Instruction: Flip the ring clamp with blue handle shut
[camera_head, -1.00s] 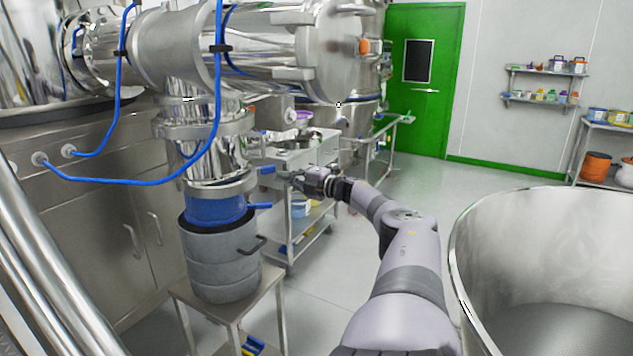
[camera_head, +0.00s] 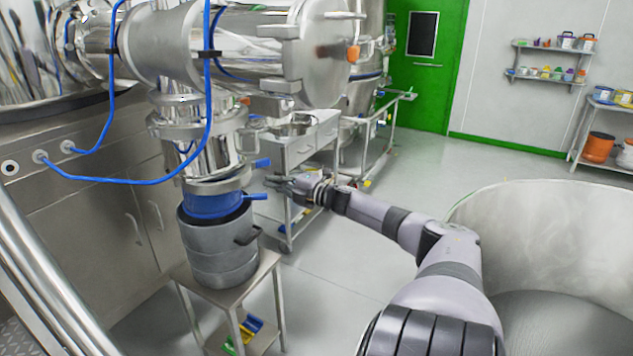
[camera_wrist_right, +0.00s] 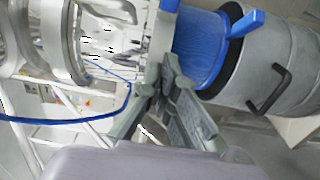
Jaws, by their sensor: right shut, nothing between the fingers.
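A steel ring clamp (camera_head: 218,182) sits around the lower end of the vertical steel pipe, with a blue handle (camera_head: 262,163) sticking out to the right. Below it is a blue sleeve (camera_head: 212,205) with a second blue lever (camera_head: 254,196), above a grey drum (camera_head: 220,255). My right gripper (camera_head: 270,181) is shut and empty, just right of the pipe and between the heights of the two blue levers. In the right wrist view its fingers (camera_wrist_right: 163,85) are together beside the blue sleeve (camera_wrist_right: 200,48); contact is not clear. My left gripper is out of view.
The drum stands on a small steel table (camera_head: 262,272). A blue hose (camera_head: 140,180) loops left of the pipe. A steel trolley (camera_head: 300,150) stands behind my gripper. A large steel vessel (camera_head: 545,215) is at right. Open floor lies between.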

